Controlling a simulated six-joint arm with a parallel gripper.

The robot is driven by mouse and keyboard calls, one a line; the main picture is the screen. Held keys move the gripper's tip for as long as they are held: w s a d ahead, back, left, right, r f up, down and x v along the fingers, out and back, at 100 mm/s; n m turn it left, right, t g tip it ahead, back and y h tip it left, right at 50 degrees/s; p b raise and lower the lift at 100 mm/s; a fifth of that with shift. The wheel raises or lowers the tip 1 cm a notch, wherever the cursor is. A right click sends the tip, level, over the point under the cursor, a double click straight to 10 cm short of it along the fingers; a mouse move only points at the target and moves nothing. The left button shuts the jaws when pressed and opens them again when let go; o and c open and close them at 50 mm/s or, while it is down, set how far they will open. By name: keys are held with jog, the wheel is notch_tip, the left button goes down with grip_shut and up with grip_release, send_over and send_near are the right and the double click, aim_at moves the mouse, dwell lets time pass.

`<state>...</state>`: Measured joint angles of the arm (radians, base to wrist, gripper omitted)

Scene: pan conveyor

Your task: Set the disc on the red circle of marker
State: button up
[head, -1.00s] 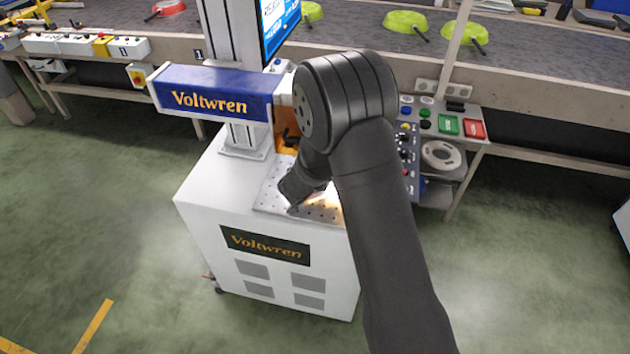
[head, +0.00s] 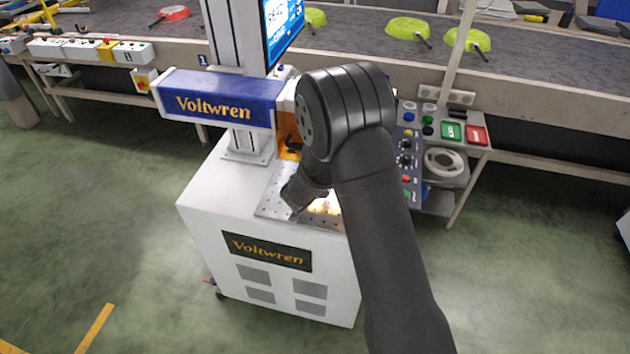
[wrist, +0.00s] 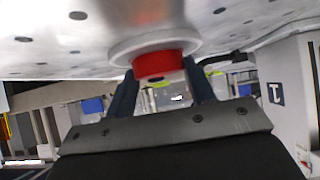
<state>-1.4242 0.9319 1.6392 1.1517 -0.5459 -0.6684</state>
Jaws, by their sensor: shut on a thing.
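The marker is a white cabinet (head: 255,285) with a blue "Voltwren" head (head: 215,100) above a perforated metal plate (head: 272,205). The plate also fills the top of the wrist view (wrist: 45,45), which looks upside down. My gripper (head: 293,203) is low over this plate, partly hidden by my arm. In the wrist view my gripper (wrist: 163,85) is shut on the disc, fingers on either side of its red round part (wrist: 158,66). The disc's wide pale rim (wrist: 118,50) is at or very close to the plate; I cannot tell if they touch. No red circle shows on the plate.
A control panel (head: 408,160) and a white reel (head: 443,162) are to the right. A conveyor (head: 350,40) with green pans (head: 408,29) and a red pan (head: 173,13) runs behind.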

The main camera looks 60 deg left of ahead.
jog(key=o, duration=1.1)
jog(key=v, duration=1.7)
jog(key=shift+s+d, duration=0.15)
jog(key=x, duration=1.7)
